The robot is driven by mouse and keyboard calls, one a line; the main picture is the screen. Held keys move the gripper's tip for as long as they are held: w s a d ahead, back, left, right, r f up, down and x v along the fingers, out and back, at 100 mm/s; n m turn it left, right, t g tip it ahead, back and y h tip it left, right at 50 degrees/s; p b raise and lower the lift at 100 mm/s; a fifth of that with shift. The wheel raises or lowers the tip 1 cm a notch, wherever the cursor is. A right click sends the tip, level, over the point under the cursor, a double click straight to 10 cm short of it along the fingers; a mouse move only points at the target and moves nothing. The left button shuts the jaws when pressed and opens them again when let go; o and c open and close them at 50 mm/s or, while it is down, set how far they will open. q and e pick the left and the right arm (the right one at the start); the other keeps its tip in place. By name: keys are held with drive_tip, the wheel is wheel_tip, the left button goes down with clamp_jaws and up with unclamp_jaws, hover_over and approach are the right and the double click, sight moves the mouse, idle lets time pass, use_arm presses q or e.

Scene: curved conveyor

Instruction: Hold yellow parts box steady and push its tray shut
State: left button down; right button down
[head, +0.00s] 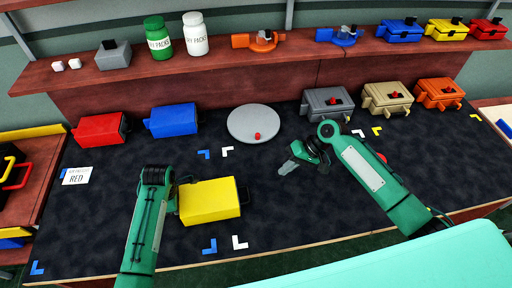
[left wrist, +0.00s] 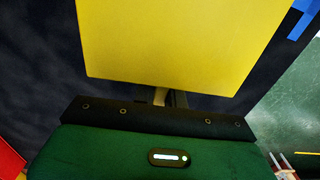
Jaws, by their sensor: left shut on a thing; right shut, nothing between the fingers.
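The yellow parts box (head: 209,201) sits on the dark mat left of centre. It also fills the upper part of the left wrist view (left wrist: 180,45).
A grey disc (head: 254,123) with a red knob lies behind the box. Red (head: 100,129) and blue (head: 172,120) boxes stand back left; grey (head: 327,102), tan (head: 386,97) and orange (head: 439,93) ones back right. Corner marks lie on the mat, clear between box and right gripper.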

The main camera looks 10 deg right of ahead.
use_arm(q)
drive_tip(key=c, duration=1.4)
unclamp_jaws()
drive_tip(key=shift+o, duration=0.2)
